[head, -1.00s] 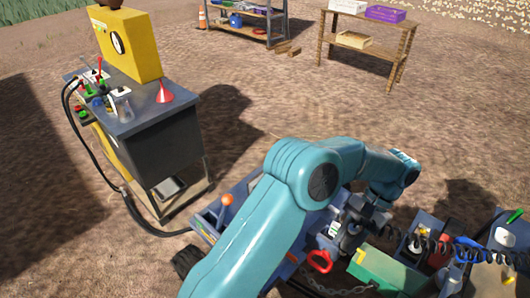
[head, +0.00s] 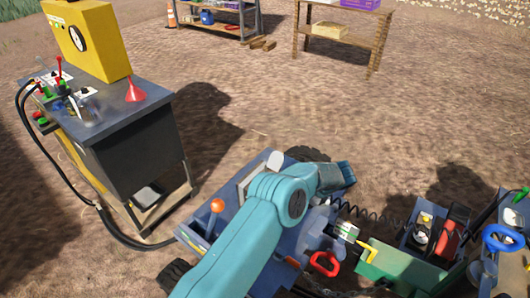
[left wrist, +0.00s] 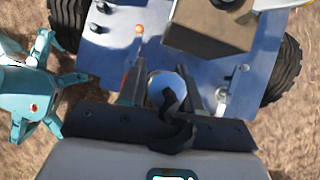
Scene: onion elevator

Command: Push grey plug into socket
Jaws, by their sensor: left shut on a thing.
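My left arm crosses the middle of the head view, and its gripper cannot be made out there. In the left wrist view my left gripper (left wrist: 174,92) has its fingers around a rounded grey piece (left wrist: 168,84) that looks like the grey plug. A dark curved piece, perhaps its cord, lies across it near the palm. A black coiled cord (head: 376,218) shows right of my arm in the head view. The blue-grey cart (left wrist: 108,48) lies beyond the fingers. I cannot pick out the socket. My right gripper is not in view.
A dark bench (head: 135,155) with a yellow box (head: 88,38) and a black hose stands left. Shelves stand behind. Open dirt lies between.

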